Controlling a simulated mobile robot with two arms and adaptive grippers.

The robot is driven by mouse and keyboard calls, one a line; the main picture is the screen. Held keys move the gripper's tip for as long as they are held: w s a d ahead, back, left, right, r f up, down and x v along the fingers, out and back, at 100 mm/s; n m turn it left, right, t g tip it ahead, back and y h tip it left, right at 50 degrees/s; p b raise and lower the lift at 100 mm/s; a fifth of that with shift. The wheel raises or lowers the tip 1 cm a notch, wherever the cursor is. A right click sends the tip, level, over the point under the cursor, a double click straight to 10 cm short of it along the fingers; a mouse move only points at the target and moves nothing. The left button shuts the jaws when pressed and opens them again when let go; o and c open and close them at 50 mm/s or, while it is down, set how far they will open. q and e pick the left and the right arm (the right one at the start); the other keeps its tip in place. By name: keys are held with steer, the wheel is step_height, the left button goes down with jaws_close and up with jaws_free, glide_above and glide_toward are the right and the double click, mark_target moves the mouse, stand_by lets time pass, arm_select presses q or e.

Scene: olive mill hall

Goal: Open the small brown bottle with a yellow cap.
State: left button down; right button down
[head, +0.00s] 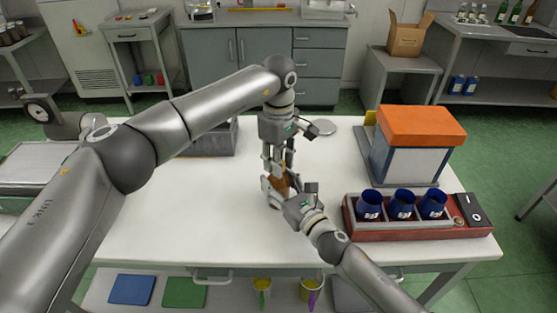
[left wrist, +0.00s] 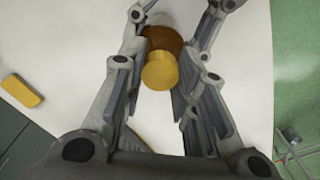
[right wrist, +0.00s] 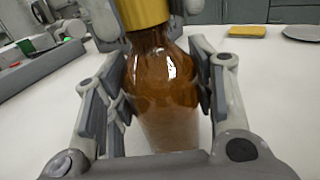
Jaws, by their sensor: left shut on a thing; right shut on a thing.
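The small brown bottle (head: 281,186) stands upright on the white table in the head view. In the right wrist view its amber glass body (right wrist: 163,90) is between the fingers of my right gripper (head: 280,192), which is shut on it. The yellow cap (right wrist: 145,12) is at the top of the bottle's neck. My left gripper (head: 276,164) comes from above and is shut on the cap. The left wrist view shows the cap (left wrist: 159,72) between its fingers, with the brown shoulder (left wrist: 165,40) beyond. I cannot tell whether the cap is loose.
A red rack (head: 425,233) with blue cups (head: 402,204) stands at the right. Behind it is an orange-topped machine (head: 422,127). A grey crate (head: 213,141), grey disc (head: 321,127) and yellow block (right wrist: 247,31) lie further back. The table's front left is clear.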

arm_select(q)
steer(key=n, duration=0.3)
arm_select(e)
steer(key=shift+f, duration=0.15)
arm_select(q)
steer(key=n, duration=0.9)
steer(key=shift+n, duration=0.3)
steer(key=n, duration=0.7)
steer(key=shift+r+n, duration=0.1)
steer(key=shift+n, duration=0.3)
steer(key=n, duration=0.9)
steer(key=shift+n, duration=0.4)
steer(key=shift+r, duration=0.1)
